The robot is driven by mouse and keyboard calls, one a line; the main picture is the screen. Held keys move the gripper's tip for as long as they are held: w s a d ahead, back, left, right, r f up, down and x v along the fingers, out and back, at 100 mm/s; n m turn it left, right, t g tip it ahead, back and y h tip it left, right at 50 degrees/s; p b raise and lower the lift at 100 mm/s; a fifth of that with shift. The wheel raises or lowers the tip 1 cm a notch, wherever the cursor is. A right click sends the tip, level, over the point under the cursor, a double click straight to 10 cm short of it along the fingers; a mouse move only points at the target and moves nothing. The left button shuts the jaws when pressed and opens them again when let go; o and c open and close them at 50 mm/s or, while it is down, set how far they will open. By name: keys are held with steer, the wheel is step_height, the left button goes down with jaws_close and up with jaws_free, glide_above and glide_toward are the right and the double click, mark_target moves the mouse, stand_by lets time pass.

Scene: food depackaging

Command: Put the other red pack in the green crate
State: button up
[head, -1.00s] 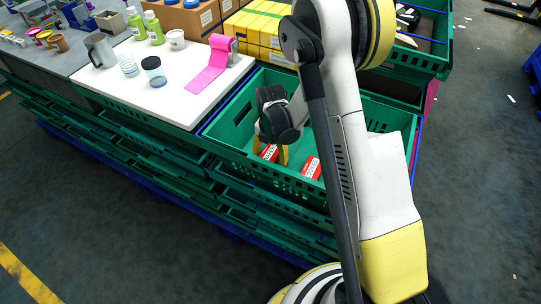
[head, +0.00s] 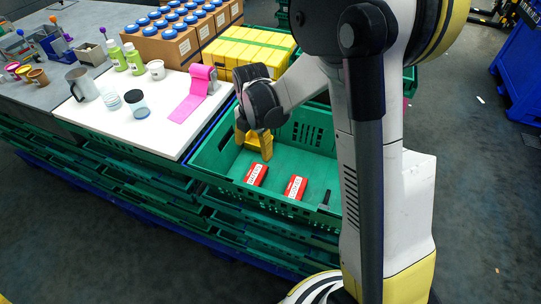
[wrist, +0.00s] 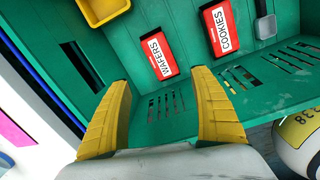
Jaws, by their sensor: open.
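Two red packs with white labels lie flat in the green crate (head: 215,151). The left one (head: 255,174) appears to be the pack reading WAFERS in the wrist view (wrist: 160,56). The right one (head: 296,187) appears to be the pack reading COOKIES (wrist: 221,28). My gripper (head: 256,150) has yellow fingers and hangs over the crate's left part, behind and apart from the left pack. In the wrist view its fingers (wrist: 162,80) are spread wide with nothing between them.
A white board (head: 158,112) left of the crate holds a pink strip (head: 194,96), a jar, cups and green bottles. Yellow boxes (head: 250,50) stand behind the crate. A small dark item (head: 326,197) lies right of the packs. The crate floor around the packs is mostly clear.

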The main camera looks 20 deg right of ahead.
steer(key=s+r+m+t, duration=0.3)
steer(key=s+r+m, duration=0.7)
steer(key=r+m, duration=0.35)
steer(key=s+r+m+t, duration=0.3)
steer(key=s+m, duration=0.6)
steer(key=m, duration=0.1)
steer(key=shift+r+m, duration=0.2)
steer(key=shift+m, duration=0.15)
